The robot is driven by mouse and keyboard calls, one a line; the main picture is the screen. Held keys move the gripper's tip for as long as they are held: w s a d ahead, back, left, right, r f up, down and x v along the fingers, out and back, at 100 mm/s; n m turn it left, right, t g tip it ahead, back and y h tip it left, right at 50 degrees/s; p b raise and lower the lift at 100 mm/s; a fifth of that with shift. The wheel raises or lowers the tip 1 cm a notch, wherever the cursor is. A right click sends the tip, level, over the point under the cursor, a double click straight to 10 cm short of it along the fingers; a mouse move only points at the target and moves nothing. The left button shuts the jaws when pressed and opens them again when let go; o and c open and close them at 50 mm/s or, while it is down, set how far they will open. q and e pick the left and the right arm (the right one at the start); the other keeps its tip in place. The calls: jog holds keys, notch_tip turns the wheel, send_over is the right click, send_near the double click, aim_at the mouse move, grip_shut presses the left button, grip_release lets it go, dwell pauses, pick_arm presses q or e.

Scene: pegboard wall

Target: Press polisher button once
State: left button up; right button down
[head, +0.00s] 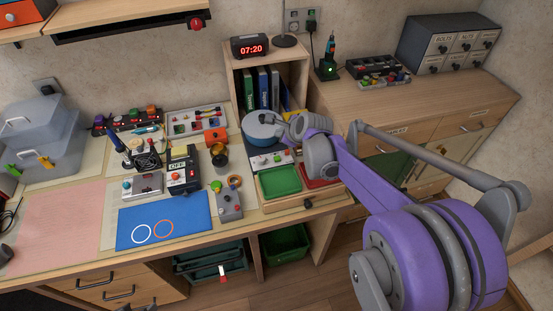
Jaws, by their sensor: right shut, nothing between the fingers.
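What looks like the polisher is a machine with a round blue drum (262,133) and a pale front panel (264,163) with small coloured controls. It stands on the bench just behind the green tray. Which control is its button is too small to tell. My right gripper (284,127) is shut and empty, at the right side of the drum in the picture. Whether it touches the machine cannot be told. My right arm comes in from the right and hides part of the bench there. My left gripper is out of view.
A green tray (279,180) and a red tray (318,183) lie in front of the machine. A grey control box (229,205) and a blue mat (160,223) lie to the left. A shelf with books (262,90) and a clock (250,47) stands behind.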

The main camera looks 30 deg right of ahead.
aim_at(279, 160)
notch_tip(279, 160, down, 9)
jog(key=b, duration=0.6)
jog(key=shift+r, duration=0.1)
dwell(2.0)
jog(key=shift+f+b, duration=0.4)
jog(key=shift+f+b, duration=0.4)
jog(key=shift+f, duration=0.15)
dwell(0.4)
jog(key=shift+r, duration=0.1)
jog(key=shift+r+p, duration=0.65)
jog(key=shift+r, duration=0.25)
